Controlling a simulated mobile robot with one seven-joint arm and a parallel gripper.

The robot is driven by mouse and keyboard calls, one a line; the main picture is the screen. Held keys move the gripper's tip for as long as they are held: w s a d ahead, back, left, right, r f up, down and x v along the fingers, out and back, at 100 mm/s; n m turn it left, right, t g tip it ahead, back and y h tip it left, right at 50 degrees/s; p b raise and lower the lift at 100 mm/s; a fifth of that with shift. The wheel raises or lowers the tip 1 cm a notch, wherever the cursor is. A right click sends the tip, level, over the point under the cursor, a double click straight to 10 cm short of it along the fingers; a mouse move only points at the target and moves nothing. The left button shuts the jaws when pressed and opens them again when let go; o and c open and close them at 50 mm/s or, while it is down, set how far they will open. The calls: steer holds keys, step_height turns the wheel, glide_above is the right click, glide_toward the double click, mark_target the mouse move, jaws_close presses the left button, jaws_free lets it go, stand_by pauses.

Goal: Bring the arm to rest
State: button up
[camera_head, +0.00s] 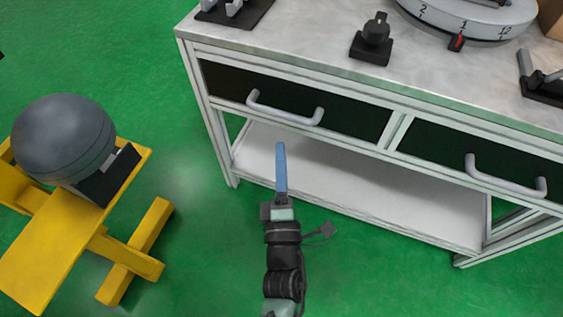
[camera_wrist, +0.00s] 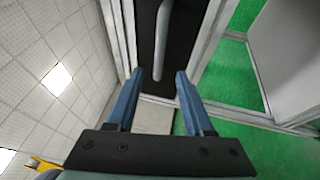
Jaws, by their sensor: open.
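My gripper (camera_head: 281,172) has blue fingers and is in front of the workbench, a little below the left drawer's handle in the head view. In the wrist view my gripper (camera_wrist: 158,98) shows two blue fingers spread apart with nothing between them. The drawer handle (camera_wrist: 164,40) shows beyond the fingertips there, apart from them. The arm comes up from the bottom of the head view.
The workbench (camera_head: 330,47) has two dark drawers with grey handles (camera_head: 285,108), (camera_head: 505,178) and a white lower shelf (camera_head: 340,190). A grey sphere (camera_head: 62,138) sits on a yellow stand (camera_head: 50,255) at left. Green floor (camera_head: 190,200) is clear between them.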

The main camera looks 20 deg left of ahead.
steer(key=shift+v, duration=0.8)
steer(key=w+d+r+m+t+h, duration=0.2)
steer(key=w+r+m, duration=0.1)
steer(key=r, duration=0.5)
steer(key=w+d+r+m+t+h, duration=0.1)
steer(key=w+d+r+m, duration=0.25)
steer(key=r, duration=0.55)
steer(key=w+d+r+m+t+h, duration=0.2)
steer(key=r+m, duration=0.2)
steer(key=r, duration=0.4)
steer(key=s+d+r+m+t+h+p, duration=0.1)
steer(key=s+r+m, duration=0.35)
steer(key=r, duration=0.65)
steer(key=s+d+r+m+t, duration=0.15)
steer(key=s+r+m, duration=0.3)
steer(key=r, duration=0.65)
steer(key=s+d+r+m+t+h+p, duration=0.1)
steer(key=s+r+m, duration=0.35)
steer(key=r, duration=0.65)
step_height(320, 180, up, 36)
steer(key=n+p, duration=0.1)
steer(key=p, duration=3.5)
steer(key=shift+w, duration=0.2)
